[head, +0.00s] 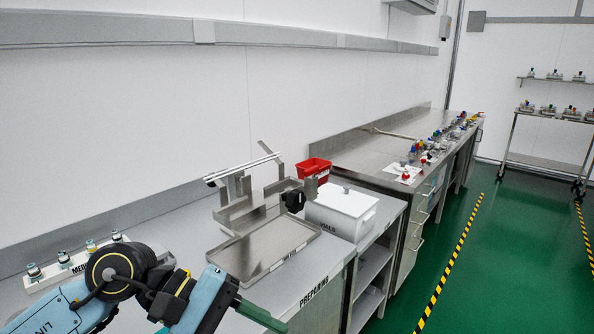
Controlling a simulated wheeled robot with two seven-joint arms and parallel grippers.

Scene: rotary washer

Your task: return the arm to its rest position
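My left arm, blue with black joints, comes in at the lower left over the near counter. It bends at a round black joint and runs back down past the bottom edge. Its gripper cannot be made out in this view. My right arm and gripper are not in view. A metal stand with an angled bar (240,168) and a black knob (293,201) stands on the counter, apart from the visible arm. A shallow steel tray (262,268) lies in front of it.
A white lidded box (343,205) and a red bin (313,167) stand right of the tray. Several small bottles sit in a white rack (75,262) beside my arm. A farther counter (350,155) holds several small items. Green floor (510,270) is clear at right.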

